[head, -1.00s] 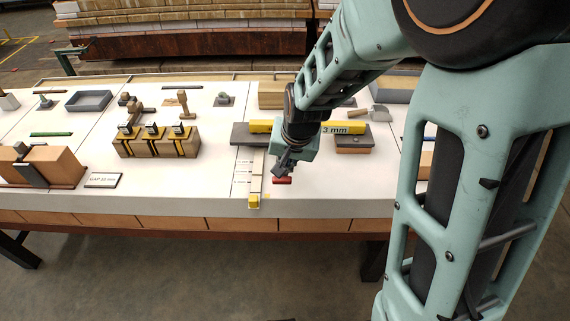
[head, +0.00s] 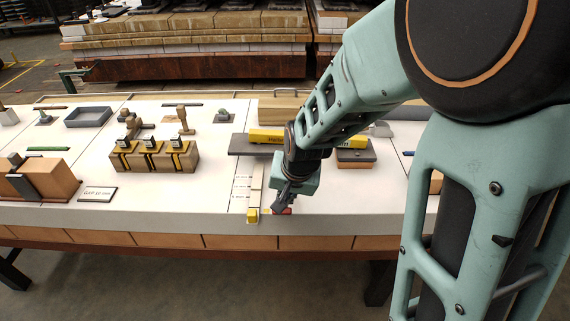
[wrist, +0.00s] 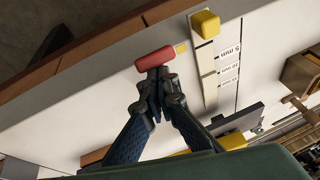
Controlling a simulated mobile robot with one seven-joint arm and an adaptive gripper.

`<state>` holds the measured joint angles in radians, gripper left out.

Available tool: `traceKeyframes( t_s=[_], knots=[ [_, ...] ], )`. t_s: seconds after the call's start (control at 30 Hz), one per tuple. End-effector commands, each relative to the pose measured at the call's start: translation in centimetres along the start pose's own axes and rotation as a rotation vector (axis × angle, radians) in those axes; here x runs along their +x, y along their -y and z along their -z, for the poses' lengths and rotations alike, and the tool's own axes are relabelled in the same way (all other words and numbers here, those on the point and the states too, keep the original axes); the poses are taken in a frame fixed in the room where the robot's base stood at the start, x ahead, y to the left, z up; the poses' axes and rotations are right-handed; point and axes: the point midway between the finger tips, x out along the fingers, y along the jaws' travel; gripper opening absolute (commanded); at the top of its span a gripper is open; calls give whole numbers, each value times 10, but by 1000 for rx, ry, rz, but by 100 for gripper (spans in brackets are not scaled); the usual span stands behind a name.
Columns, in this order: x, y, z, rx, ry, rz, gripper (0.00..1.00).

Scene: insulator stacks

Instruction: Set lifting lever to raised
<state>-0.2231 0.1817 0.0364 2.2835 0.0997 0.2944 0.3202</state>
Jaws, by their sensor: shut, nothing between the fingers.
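A red bar handle (wrist: 155,58) lies over the white tabletop near its front edge, beside a small yellow mark; I take it as the lifting lever's handle. In the head view its red end (head: 287,211) shows behind my gripper (head: 279,206). In the wrist view my gripper (wrist: 158,80) is shut and empty, its fingertips right at the handle; whether they touch it I cannot tell. A pale scale strip (wrist: 208,75) marked in mm, with a yellow end block (wrist: 205,24), runs next to the handle. The lever's shaft is hidden.
A dark plate (head: 244,145) bears a yellow block (head: 265,135) behind my gripper. Wooden blocks with black clamps (head: 152,157) stand to the left, with a gap sign (head: 97,194). The tabletop between them and the scale strip is clear.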

Motion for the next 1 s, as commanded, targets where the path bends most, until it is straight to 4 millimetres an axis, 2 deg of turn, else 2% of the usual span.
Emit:
traceKeyframes(
  t_s=[0.03, 0.3, 0.47, 0.67, 0.8, 1.0],
  knots=[
    [5, -2, -17, -4, 40, -10, 0],
    [5, -1, -17, -5, 41, -9, 0],
    [-6, 1, -8, -4, 34, -7, 0],
    [-36, 9, 24, -1, 11, 1, 0],
    [-68, 7, 17, -1, 7, 1, 0],
    [-103, 5, 7, 0, 4, 1, 0]
  ],
)
